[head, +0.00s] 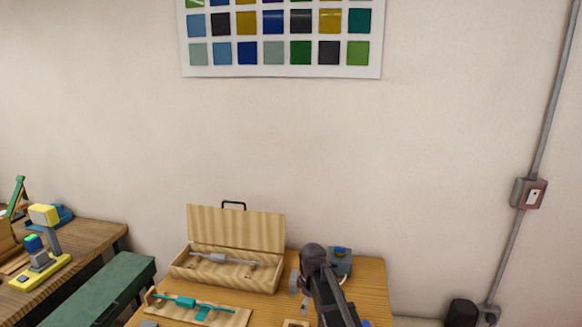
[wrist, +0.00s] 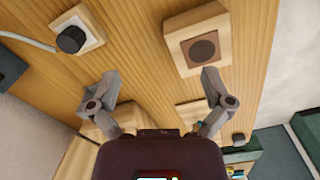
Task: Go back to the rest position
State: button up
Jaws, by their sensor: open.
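My gripper (wrist: 160,80) is open in the wrist view, its two grey fingers spread wide with nothing between them. It hangs over the wooden table (wrist: 140,55). In the head view my dark arm reaches over the right part of the table, and the fingers are mostly hidden. An open wooden case (head: 235,277) stands at the back of the table with a grey-and-clear rod piece (head: 218,258) in it. A wooden board (head: 235,318) in front of it carries a teal rod piece (head: 185,302).
In the wrist view a wooden block with a dark disc (wrist: 202,50) and a block with a black knob (wrist: 71,39) lie near the fingers. A blue-topped device (head: 340,262) stands behind my arm. A green bench (head: 105,290) and a second table (head: 90,235) are left.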

jog(key=s+d+f+m+b, duration=0.2)
jog(key=s+d+m, duration=0.1)
jog(key=s+m, duration=0.1)
jog(key=s+d+f+m+b, duration=0.2)
jog(key=s+d+m, duration=0.2)
jog(key=s, duration=0.3)
jog(key=s+d+f+m+b, duration=0.2)
jog(key=s+d+m, duration=0.1)
jog(key=s, duration=0.3)
jog(key=shift+d+f+m, duration=0.3)
jog(key=shift+d+m, duration=0.1)
jog(key=shift+d, duration=0.1)
jog(key=shift+w, duration=0.1)
